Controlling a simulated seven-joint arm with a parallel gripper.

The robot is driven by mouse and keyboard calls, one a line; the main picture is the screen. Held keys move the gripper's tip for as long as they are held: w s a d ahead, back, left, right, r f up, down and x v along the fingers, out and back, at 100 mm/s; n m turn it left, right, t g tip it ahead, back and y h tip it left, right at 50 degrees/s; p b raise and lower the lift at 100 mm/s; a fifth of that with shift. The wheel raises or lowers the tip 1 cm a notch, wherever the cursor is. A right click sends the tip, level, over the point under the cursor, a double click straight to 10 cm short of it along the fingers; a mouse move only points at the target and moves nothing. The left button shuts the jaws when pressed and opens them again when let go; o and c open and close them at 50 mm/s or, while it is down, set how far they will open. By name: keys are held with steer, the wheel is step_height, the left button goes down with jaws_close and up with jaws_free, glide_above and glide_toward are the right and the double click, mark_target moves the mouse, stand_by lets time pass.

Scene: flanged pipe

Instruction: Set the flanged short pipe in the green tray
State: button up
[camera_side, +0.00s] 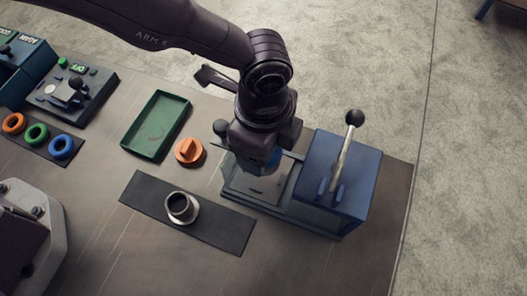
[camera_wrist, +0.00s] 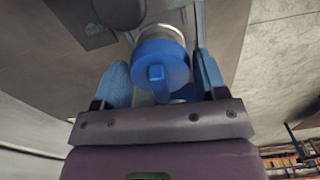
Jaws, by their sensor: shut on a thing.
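The flanged short pipe (camera_side: 181,207), a pale metal ring with a dark bore, stands on a black mat at the lower middle of the side view. The green tray (camera_side: 153,125), shallow and rectangular, lies farther back and looks empty. My gripper (camera_side: 262,168) is right of both, low over the clear-walled part of the blue fixture. In the wrist view my gripper (camera_wrist: 165,82) has its blue fingers on either side of a round blue part with a raised tab (camera_wrist: 158,62). It is shut on this part. A pale rim shows behind the blue part; what it belongs to is unclear.
An orange knobbed disc (camera_side: 188,151) lies between the tray and my gripper. The blue fixture (camera_side: 345,175) has a lever with a black ball. Orange, green and blue rings (camera_side: 37,133) lie at left near a control panel (camera_side: 75,90). The black mat (camera_side: 225,228) is otherwise bare.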

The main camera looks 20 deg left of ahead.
steer(key=shift+r, duration=5.15)
steer(key=shift+n, duration=0.6)
steer(key=w+a, duration=0.2)
steer(key=w+a+r, duration=0.1)
steer(key=a, duration=0.1)
steer(key=shift+w+a, duration=0.15)
steer(key=shift+w, duration=0.2)
steer(key=shift+n, duration=0.6)
steer(key=a, duration=0.2)
steer(key=w+a, duration=0.1)
steer(key=a, duration=0.2)
steer(key=w+a, duration=0.1)
steer(key=a, duration=0.1)
steer(key=shift+w+a, duration=0.1)
steer(key=shift+a, duration=0.25)
steer(key=shift+m, duration=0.5)
steer(key=s+a+f, duration=0.1)
steer(key=a, duration=0.3)
steer(key=s+a+f, duration=0.1)
steer(key=a+f, duration=0.1)
steer(key=a, duration=0.2)
steer(key=s+a+f, duration=0.2)
steer(key=a, duration=0.2)
steer(key=shift+s+a, duration=0.1)
steer(key=shift+a, duration=0.25)
steer(key=shift+d, duration=0.1)
